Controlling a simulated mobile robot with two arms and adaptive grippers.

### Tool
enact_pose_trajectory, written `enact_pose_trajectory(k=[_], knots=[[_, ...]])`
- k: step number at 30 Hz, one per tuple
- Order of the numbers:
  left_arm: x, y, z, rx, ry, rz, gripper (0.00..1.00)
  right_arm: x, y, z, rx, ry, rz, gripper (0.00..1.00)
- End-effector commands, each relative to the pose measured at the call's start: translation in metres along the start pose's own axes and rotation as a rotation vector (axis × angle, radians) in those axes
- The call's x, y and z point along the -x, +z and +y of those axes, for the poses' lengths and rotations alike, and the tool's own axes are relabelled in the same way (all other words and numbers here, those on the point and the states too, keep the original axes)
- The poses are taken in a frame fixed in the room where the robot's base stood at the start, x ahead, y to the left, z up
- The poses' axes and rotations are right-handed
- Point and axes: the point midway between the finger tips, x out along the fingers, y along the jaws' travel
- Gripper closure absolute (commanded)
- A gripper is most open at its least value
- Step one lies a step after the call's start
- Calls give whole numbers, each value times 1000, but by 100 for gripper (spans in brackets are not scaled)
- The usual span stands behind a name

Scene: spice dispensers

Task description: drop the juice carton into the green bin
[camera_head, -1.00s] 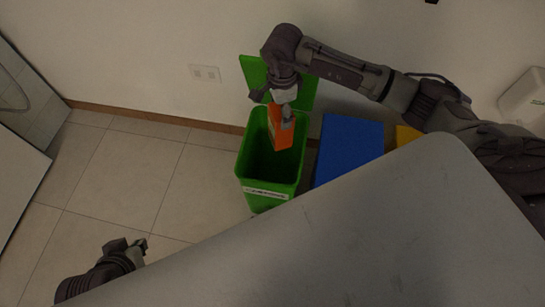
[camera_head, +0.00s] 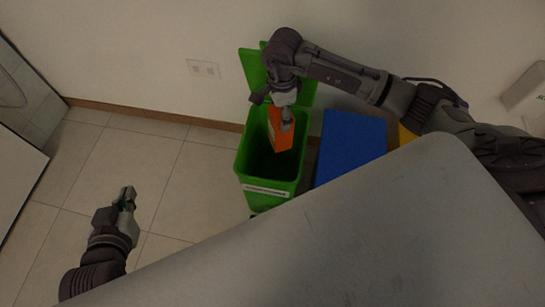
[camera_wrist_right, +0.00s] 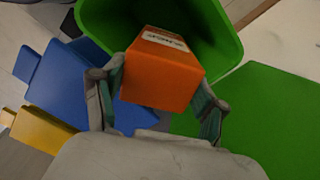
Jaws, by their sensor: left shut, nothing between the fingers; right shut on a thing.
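The orange juice carton (camera_head: 280,132) is held by my right gripper (camera_head: 287,122) above and partly within the mouth of the green bin (camera_head: 247,163). In the right wrist view the carton (camera_wrist_right: 160,80) sits between the two fingers of the right gripper (camera_wrist_right: 158,100), with the green bin's rim (camera_wrist_right: 238,50) behind it. The bin's green lid (camera_head: 304,92) is swung open towards the wall. My left gripper (camera_head: 127,194) is shut and empty, over the floor at the lower left, well apart from the bin.
A blue bin (camera_head: 350,145) stands right of the green one, with a yellow bin (camera_head: 406,134) beyond it. A grey surface (camera_head: 350,235) fills the lower right. The tiled floor (camera_head: 140,165) left of the green bin is clear. The wall (camera_head: 140,60) lies behind.

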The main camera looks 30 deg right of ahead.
Motion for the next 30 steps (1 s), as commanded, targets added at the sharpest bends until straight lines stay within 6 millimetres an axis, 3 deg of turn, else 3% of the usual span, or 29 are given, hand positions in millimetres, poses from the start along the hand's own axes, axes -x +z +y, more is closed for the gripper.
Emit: enact_pose_trajectory(k=[4, 5, 9, 20, 30], knots=[[0, 0, 0, 0, 0, 0, 100, 0, 0, 0, 0, 0, 0, 63], [0, 0, 0, 0, 0, 0, 100, 0, 0, 0, 0, 0, 0, 23], [0, 0, 0, 0, 0, -1, 100, 0, 0, 0, 0, 0, 0, 0], [0, 0, 0, 0, -1, -2, 100, 2, 0, 0, 0, -1, 0, 0], [0, 0, 0, 0, 0, -2, 100, 52, 0, -1, 1, -5, 0, 0]])
